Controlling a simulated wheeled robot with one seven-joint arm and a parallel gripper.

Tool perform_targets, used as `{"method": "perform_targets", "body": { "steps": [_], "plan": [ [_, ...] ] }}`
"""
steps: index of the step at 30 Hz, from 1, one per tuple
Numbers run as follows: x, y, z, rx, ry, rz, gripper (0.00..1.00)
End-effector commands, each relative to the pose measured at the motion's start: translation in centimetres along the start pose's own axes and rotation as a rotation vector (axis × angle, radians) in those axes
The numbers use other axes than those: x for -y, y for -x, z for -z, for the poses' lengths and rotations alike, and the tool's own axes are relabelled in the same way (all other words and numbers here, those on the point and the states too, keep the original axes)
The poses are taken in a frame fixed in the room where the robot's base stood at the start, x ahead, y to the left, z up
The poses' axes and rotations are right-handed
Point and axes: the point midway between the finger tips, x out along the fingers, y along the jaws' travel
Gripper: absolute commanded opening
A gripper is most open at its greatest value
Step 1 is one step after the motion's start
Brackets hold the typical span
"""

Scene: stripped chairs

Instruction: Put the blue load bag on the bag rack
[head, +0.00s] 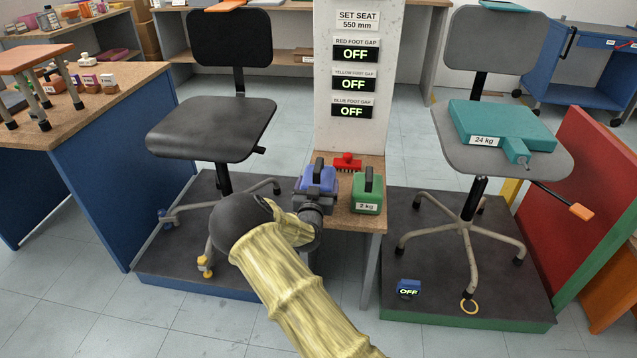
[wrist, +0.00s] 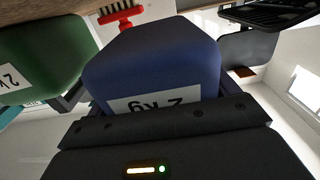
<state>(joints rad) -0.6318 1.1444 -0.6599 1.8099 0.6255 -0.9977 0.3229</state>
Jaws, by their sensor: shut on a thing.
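The blue load bag (head: 320,178), a blue block with a dark handle, is at the left part of the small wooden-topped stand (head: 365,222) between the two platforms; I take this stand to be the bag rack. In the wrist view the blue bag (wrist: 155,62) fills the middle, with an upside-down "2 kg" label. My gripper (head: 313,200) is shut on it from the front. My gripper hides its lower part, so I cannot tell whether it touches the stand. A green 2 kg bag (head: 367,192) stands upright just right of it.
A red brush-like item (head: 347,162) lies behind the bags. A black chair (head: 215,128) stands on the left platform. A grey chair (head: 500,152) with a teal 24 kg pad (head: 500,125) stands on the right one. A white pillar (head: 355,125) rises behind.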

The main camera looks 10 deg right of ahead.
Motion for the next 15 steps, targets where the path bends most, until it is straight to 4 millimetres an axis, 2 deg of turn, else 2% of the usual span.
{"method": "perform_targets", "body": {
  "steps": [1, 7, 15],
  "plan": [
    [0.0, -0.2, 0.8, -0.016, -0.004, 0.000, 0.15],
    [0.0, -0.2, 0.6, -0.015, -0.003, 0.000, 0.15],
    [0.0, -0.2, -2.3, -0.015, -0.002, 0.000, 0.15]
  ]
}}
